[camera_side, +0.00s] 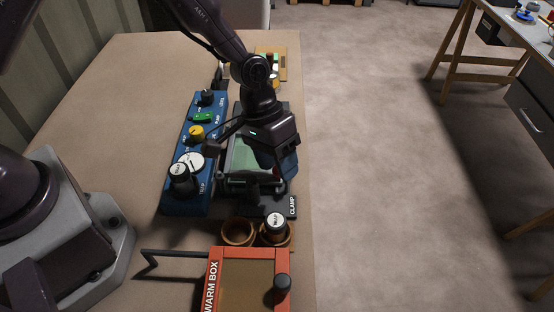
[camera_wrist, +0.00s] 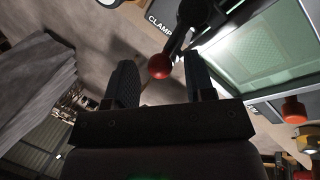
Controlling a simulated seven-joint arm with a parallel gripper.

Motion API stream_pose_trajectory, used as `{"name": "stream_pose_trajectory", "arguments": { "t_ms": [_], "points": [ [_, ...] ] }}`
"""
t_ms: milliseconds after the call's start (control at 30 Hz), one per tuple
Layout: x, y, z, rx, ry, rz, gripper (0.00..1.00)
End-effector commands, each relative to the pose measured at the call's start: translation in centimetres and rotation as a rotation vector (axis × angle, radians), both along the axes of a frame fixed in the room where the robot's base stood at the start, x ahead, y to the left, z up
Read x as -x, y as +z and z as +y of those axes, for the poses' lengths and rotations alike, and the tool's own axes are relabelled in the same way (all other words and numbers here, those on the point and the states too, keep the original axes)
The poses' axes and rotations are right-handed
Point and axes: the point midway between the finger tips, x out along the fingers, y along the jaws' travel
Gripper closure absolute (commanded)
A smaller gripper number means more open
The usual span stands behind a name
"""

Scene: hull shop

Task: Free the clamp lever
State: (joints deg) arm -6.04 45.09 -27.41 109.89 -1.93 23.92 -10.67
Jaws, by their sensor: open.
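The clamp (camera_side: 293,206) sits near the table's right edge, its dark frame around a pale green panel (camera_side: 243,150). In the wrist view the green panel (camera_wrist: 270,45) is at the upper right. The clamp lever is a dark arm ending in a red ball knob (camera_wrist: 160,66). In the wrist view the knob appears between my fingertips; I cannot tell how far beyond them it lies. My gripper (camera_side: 283,166) is over the right side of the clamp; its open fingers also show in the wrist view (camera_wrist: 160,78). The side view hides the lever behind my gripper.
A blue panel (camera_side: 172,203) with knobs stands left of the clamp. A yellowish tray (camera_side: 284,72) lies behind. Open floor is right.

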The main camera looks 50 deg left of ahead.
Motion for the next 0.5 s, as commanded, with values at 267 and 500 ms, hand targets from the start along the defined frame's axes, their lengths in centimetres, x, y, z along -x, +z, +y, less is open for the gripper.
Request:
{"name": "stream_pose_trajectory", "arguments": {
  "t_ms": [267,500],
  "points": [
    [-0.2,3.9,1.5,0.0,0.004,-0.006,0.51],
    [-0.2,8.9,3.3,-0.001,0.002,-0.006,0.51]
  ]
}}
